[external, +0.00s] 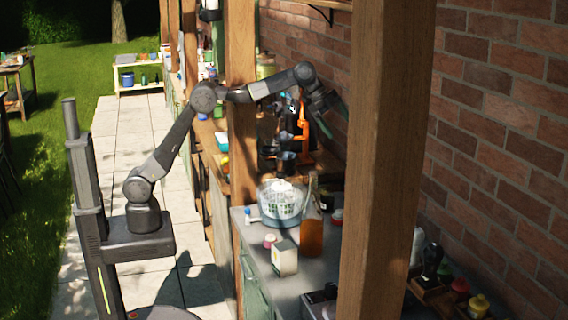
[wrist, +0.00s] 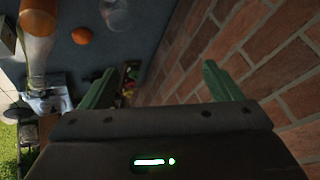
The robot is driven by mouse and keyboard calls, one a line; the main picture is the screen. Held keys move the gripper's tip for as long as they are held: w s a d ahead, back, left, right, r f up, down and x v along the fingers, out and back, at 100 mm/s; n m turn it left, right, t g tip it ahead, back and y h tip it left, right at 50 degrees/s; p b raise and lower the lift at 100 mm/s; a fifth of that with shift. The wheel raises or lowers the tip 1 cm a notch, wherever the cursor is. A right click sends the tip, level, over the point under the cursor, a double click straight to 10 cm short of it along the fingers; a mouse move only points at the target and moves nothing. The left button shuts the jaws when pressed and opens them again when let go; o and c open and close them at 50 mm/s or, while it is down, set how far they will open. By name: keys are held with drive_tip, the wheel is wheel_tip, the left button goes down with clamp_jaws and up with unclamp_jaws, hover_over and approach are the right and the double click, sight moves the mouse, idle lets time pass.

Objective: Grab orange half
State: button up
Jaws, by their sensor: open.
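The orange half (wrist: 82,36) shows as a small round orange shape on the dark grey counter in the upper left of the wrist view. Its cut face cannot be made out. I cannot pick it out in the external view. My gripper (wrist: 158,66) is open and empty, its two green fingers spread wide. The orange half lies beyond and to the left of the left finger, apart from it. In the external view my gripper (external: 328,103) is raised above the counter close to the brick wall.
A bottle with amber contents (wrist: 37,45) stands left of the orange half, and a clear glass item (wrist: 115,14) is to its right. The brick wall (wrist: 255,45) fills the right side. In the external view, a wooden post (external: 381,160) and a salad spinner (external: 283,205) stand nearer.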

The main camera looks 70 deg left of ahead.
drive_tip(key=d+f, duration=0.4)
drive_tip(key=f, duration=0.2)
drive_tip(key=d+f+g, duration=0.1)
drive_tip(key=d+f, duration=0.3)
drive_tip(key=f, duration=0.3)
drive_tip(key=d+f+g, duration=0.1)
drive_tip(key=d+f, duration=0.3)
drive_tip(key=f, duration=0.2)
drive_tip(key=shift+w+d+f, duration=0.15)
drive_tip(key=shift+w+d, duration=0.05)
drive_tip(key=shift+w, duration=0.15)
drive_tip(key=s+d+f+g, duration=0.1)
drive_tip(key=s+d+f, duration=0.1)
drive_tip(key=d+f, duration=0.2)
drive_tip(key=s+d+f, duration=0.2)
drive_tip(key=d+f, duration=0.1)
drive_tip(key=f, duration=0.1)
drive_tip(key=s+d+f+m+g, duration=0.1)
drive_tip(key=s+d+f, duration=0.1)
drive_tip(key=d+f, duration=0.2)
drive_tip(key=shift+d+f+g, duration=0.25)
drive_tip(key=shift+d+g, duration=0.05)
drive_tip(key=shift+d, duration=0.05)
drive_tip(key=shift+p+x, duration=1.15)
drive_tip(key=shift+x, duration=1.7)
drive_tip(key=shift+w+a, duration=0.1)
drive_tip(key=shift+a, duration=0.05)
drive_tip(key=c, duration=1.1)
